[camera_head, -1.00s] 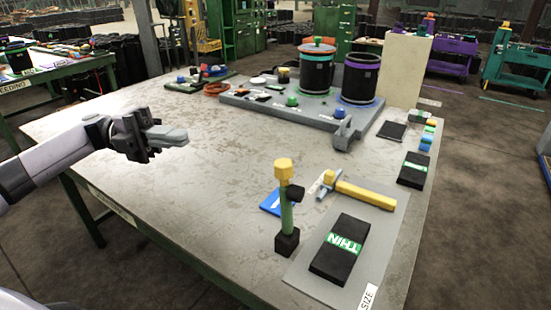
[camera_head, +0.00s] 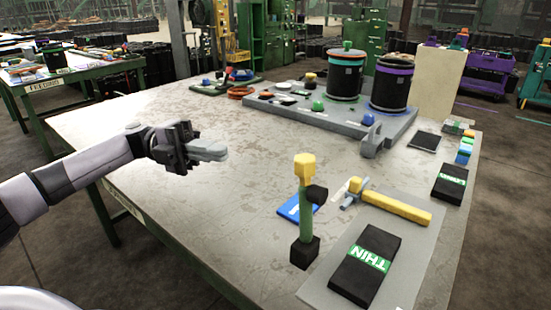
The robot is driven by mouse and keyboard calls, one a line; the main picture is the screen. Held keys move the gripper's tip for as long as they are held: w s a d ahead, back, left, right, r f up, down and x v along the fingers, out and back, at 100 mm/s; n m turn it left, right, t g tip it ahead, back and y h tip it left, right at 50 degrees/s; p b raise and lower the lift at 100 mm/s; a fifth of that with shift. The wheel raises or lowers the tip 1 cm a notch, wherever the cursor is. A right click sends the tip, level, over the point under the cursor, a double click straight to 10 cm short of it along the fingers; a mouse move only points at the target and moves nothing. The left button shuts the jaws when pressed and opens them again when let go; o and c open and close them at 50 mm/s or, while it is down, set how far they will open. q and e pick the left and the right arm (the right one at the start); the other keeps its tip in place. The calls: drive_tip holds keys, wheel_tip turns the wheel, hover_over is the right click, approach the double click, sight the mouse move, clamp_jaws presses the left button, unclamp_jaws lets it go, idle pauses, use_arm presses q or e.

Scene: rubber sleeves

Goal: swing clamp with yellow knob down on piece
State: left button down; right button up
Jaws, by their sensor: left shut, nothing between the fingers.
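A dark post with a dull yellow top (camera_head: 310,78) stands at the back left of the grey fixture board (camera_head: 335,122); it is too small to tell whether it is the clamp or how its arm lies. A larger green upright tool (camera_head: 305,215) with a yellow faceted knob (camera_head: 304,167), a black side piece and a black square base stands near the front of the table. My left gripper (camera_head: 222,151) is shut and empty over the table's left part, apart from both. My right gripper is not in view.
Two dark drums, one teal-banded (camera_head: 345,75) and one purple-banded (camera_head: 390,88), stand on the board. The table's middle left (camera_head: 150,115) is clear.

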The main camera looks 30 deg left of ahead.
use_arm(q)
drive_tip(key=p, duration=0.2)
approach(295, 163)
drive_tip(key=w+d, duration=0.2)
drive_tip(key=d, duration=0.3)
drive_tip(key=shift+d+f, duration=0.15)
drive_tip(key=shift+d, duration=0.5)
